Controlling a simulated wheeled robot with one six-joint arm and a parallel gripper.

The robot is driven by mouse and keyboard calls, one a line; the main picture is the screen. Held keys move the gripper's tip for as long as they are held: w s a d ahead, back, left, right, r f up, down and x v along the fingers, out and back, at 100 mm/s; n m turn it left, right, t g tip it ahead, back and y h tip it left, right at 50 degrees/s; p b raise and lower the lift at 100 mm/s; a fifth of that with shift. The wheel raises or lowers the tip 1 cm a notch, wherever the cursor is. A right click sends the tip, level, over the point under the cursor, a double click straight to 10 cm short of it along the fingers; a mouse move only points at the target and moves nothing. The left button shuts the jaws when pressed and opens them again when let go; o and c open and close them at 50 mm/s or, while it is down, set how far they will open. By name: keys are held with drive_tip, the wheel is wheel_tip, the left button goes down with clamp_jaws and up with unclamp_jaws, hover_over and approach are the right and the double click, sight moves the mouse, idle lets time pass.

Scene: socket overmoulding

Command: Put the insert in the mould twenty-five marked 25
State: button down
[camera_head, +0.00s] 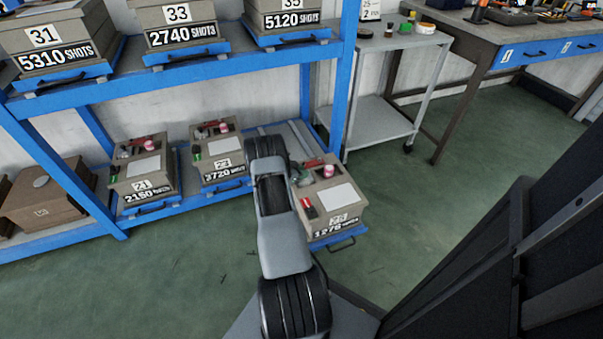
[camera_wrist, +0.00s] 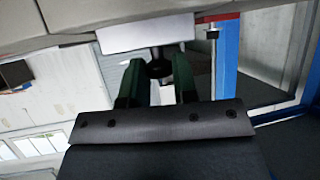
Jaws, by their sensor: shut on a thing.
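The pulled-out mould (camera_head: 345,222) stands at the right end of the lower shelf. Its number is blurred but looks like 25, above "1276 shots". Its top carries a pale plate and several small red, pink and dark parts. My arm reaches over its left edge in the head view, and my gripper is hidden there. In the wrist view my gripper (camera_wrist: 158,82) has green fingers shut on a small dark round part (camera_wrist: 158,68). I cannot tell whether it is the insert. A white plate (camera_wrist: 146,36) on a beige body lies close beyond the fingertips.
Moulds 21 (camera_head: 145,185) and 23 (camera_head: 218,165) stand to the left on the lower shelf. Moulds 31, 33 and 35 (camera_head: 287,18) are on the shelf above. A blue post (camera_head: 345,80) and a grey trolley (camera_head: 385,125) stand behind the pulled-out mould. The floor to its right is clear.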

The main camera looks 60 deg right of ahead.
drive_tip(key=shift+f, duration=0.1)
drive_tip(key=c, duration=0.9)
unclamp_jaws()
